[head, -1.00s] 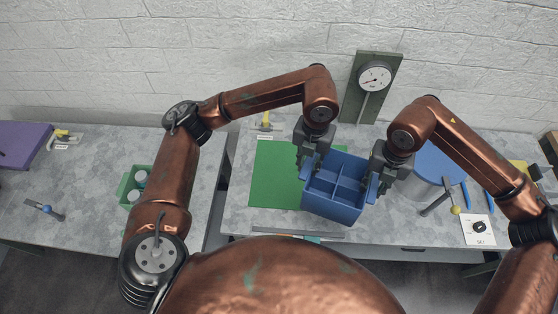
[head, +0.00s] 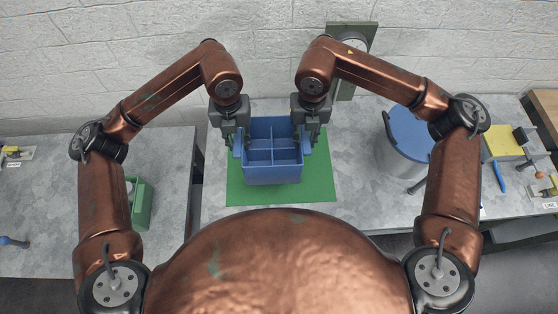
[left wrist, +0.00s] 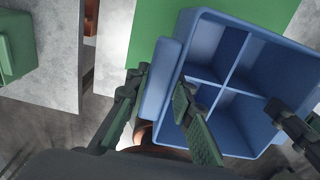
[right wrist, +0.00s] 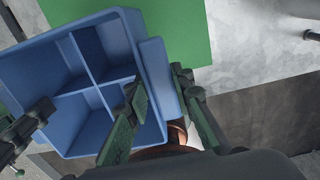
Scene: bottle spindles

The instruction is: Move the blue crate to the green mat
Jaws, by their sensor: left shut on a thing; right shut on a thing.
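The blue crate (head: 273,176) is empty and split into several compartments by a cross divider. In the head view it lies within the outline of the green mat (head: 319,184), which shows at its left, right and front. I cannot tell whether it touches the mat or hangs just above. My left gripper (head: 238,142) is shut on the crate's left handle (left wrist: 158,82). My right gripper (head: 308,140) is shut on its right handle (right wrist: 159,80). The crate looks about level in the head view.
A grey drum with a blue lid (head: 409,132) stands right of the mat. A dial gauge on a green board (head: 351,60) is behind. A green bin (head: 143,203) sits on the left table, across a gap. A yellow pad (head: 503,142) lies at the far right.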

